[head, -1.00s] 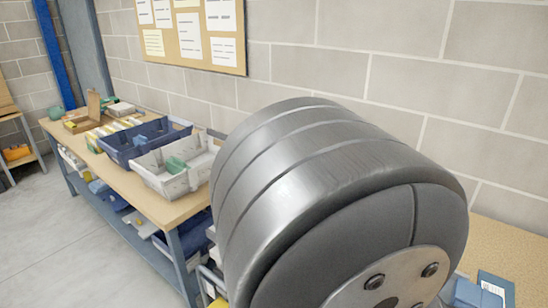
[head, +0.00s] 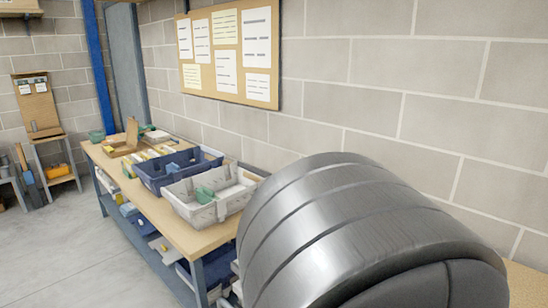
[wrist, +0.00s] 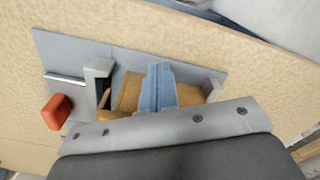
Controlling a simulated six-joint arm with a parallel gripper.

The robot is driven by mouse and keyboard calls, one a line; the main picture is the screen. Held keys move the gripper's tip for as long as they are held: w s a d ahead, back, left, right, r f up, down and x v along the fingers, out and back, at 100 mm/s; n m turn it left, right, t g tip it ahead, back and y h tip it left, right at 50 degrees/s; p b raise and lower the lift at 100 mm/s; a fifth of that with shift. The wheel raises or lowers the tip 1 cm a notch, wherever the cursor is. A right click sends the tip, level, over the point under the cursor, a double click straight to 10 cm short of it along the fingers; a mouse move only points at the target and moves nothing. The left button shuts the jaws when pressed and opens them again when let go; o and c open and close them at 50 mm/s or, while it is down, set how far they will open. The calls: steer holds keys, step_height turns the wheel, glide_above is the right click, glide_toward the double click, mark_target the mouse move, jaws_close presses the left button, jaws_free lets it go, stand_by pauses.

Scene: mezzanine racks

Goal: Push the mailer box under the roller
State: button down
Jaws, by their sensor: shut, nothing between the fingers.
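In the wrist view, a brown cardboard piece that looks like the mailer box (wrist: 128,92) lies between two grey uprights on a flat blue-grey plate (wrist: 62,48). My gripper (wrist: 160,68) appears as a pair of blue-grey fingers, shut together with nothing between them, over the middle of the brown piece. I cannot tell whether they touch it. The left upright (wrist: 97,84) and right upright (wrist: 212,88) flank it. I cannot make out the roller; my wrist hides the near side. The head view shows neither gripper nor box.
A red block (wrist: 57,112) sits left of the left upright. In the head view, a wooden bench (head: 215,235) along the wall carries a grey bin (head: 190,210) and a blue bin (head: 150,178). My arm fills the lower right. Open floor lies at left.

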steer(key=shift+w+d, duration=0.25)
steer(key=shift+w, duration=0.1)
stand_by(0.3)
steer(key=shift+w+d, duration=0.35)
steer(key=shift+d, duration=0.05)
steer(key=shift+w+d, duration=0.1)
steer(key=shift+w+d, duration=0.3)
steer(key=shift+d, duration=0.05)
steer(key=shift+w, duration=0.1)
stand_by(0.6)
steer(key=shift+w+d, duration=0.35)
steer(key=shift+d, duration=0.05)
steer(key=shift+w+d, duration=0.1)
steer(key=shift+w+d, duration=0.3)
steer(key=shift+d, duration=0.05)
